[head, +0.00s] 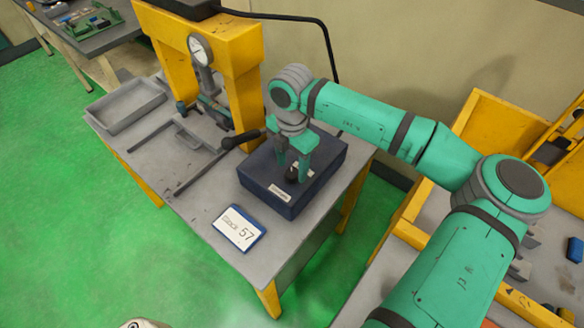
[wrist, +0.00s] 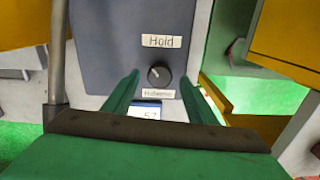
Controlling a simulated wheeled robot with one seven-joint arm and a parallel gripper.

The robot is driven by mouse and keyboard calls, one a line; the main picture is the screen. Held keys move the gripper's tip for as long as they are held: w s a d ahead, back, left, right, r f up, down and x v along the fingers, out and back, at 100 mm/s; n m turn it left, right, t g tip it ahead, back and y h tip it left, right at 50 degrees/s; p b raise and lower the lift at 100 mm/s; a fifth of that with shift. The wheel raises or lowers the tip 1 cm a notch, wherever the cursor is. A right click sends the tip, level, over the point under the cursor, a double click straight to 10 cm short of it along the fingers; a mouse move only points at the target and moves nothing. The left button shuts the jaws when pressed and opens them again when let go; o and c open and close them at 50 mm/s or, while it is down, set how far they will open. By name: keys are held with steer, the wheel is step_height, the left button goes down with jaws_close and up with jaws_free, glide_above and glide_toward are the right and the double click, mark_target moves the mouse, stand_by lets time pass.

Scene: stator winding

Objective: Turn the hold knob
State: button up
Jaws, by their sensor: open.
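The hold knob (wrist: 159,75) is a dark round knob with a light pointer mark, on the dark blue control box (head: 257,182). In the wrist view it sits between a "Hold" label (wrist: 161,41) and a lower label (wrist: 159,93) that seems to read "Release". My gripper (head: 293,172) is over the box, pointing down, and its fingers hide most of the knob in the head view. In the wrist view my gripper (wrist: 158,85) is open, with one green finger on each side of the knob and nothing held. I cannot tell whether the fingers touch the knob.
A blue-edged card reading "Stack 57" (head: 239,228) lies on the grey table in front of the box. A yellow press frame (head: 245,85) with a gauge (head: 200,50) and a black-handled lever (head: 243,139) stand to the left. A grey tray (head: 125,105) lies farther left.

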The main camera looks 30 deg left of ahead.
steer(key=shift+f, duration=0.95)
steer(key=c, duration=1.1)
steer(key=shift+o, duration=0.2)
